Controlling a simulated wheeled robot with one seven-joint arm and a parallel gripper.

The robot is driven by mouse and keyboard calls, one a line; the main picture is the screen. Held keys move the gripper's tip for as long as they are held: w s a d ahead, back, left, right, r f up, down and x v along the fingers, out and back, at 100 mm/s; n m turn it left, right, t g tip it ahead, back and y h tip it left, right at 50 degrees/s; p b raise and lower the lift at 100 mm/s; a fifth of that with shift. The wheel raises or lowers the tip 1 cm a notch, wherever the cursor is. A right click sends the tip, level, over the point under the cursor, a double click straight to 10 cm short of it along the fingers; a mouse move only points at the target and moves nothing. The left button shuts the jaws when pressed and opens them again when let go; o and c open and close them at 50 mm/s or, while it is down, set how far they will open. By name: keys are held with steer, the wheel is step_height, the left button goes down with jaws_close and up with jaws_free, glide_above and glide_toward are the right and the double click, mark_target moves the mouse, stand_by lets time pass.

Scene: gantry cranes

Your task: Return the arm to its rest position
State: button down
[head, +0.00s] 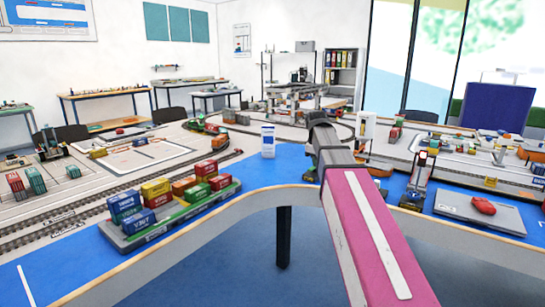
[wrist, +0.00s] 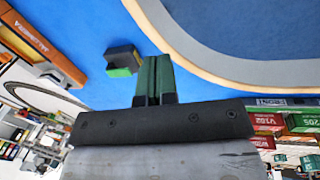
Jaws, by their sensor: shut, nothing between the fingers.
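My arm (head: 370,235), with a pink link and a grey joint, reaches forward over the front edge of the blue layout table. Its end is hidden in the head view behind the arm's own grey parts. In the wrist view my gripper (wrist: 154,80) shows as two green fingers close together beyond a dark bar. They are shut with nothing between them, above the blue surface near the table's curved pale edge.
A tray (head: 180,223) of coloured containers stands at the left on the blue table (head: 280,165). A small dark and green block (wrist: 123,60) shows beside the fingers. A grey board (head: 478,212) with a red object (head: 483,206) lies at the right.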

steer(key=s+f+m, duration=0.3)
steer(key=s+f, duration=0.3)
steer(key=f, duration=0.5)
steer(key=s+f+m+g, duration=0.1)
steer(key=s+f+m, duration=0.2)
steer(key=s+f, duration=0.4)
steer(key=s+d+f+m+y, duration=0.1)
steer(key=s+f+m, duration=0.2)
steer(key=f, duration=1.4)
steer(key=s, duration=0.4)
steer(key=shift+s+m+g, duration=0.25)
steer(key=shift+m+g, duration=0.05)
steer(key=shift+g, duration=0.1)
